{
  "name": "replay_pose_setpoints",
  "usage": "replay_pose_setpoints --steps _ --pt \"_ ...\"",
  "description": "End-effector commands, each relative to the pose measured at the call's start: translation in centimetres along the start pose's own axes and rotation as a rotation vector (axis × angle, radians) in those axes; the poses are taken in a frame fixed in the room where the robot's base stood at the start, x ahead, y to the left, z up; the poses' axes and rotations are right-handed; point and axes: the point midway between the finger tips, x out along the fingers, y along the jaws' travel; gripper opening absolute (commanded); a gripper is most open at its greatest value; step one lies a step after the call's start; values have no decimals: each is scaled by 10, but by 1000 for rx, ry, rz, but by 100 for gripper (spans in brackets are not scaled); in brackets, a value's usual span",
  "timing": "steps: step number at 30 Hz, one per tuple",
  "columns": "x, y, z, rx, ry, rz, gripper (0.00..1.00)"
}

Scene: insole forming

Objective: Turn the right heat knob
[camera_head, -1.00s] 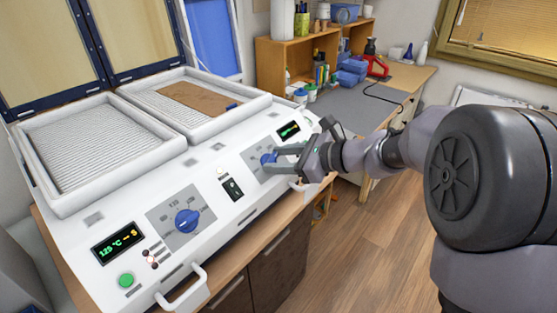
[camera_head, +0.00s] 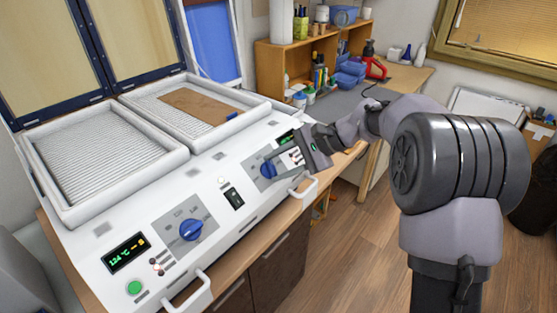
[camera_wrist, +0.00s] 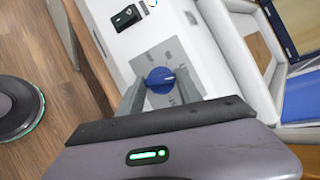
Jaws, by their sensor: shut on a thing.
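The right heat knob (camera_head: 267,169) is blue and sits on a grey dial plate on the white machine's sloped front. It also shows in the wrist view (camera_wrist: 159,79), with a pale pointer mark on its face. My gripper (camera_head: 272,167) reaches in from the right with its two grey fingers at this knob. In the wrist view, the fingers (camera_wrist: 160,88) stand on either side of the knob, shut on it. The fingers and wrist hide part of the dial plate and the right display in the head view.
The left heat knob (camera_head: 191,230) and a lit left display (camera_head: 125,253) sit further left on the panel. A black switch (camera_head: 234,198) lies between the knobs. White handles (camera_head: 303,188) stick out along the front edge. A brown sheet (camera_head: 198,103) lies in the right tray.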

Motion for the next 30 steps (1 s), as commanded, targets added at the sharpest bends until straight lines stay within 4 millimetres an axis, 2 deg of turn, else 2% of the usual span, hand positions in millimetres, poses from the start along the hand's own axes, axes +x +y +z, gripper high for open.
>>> replay_pose_setpoints --steps 30 --pt "0 -9 5 -866 0 417 1"
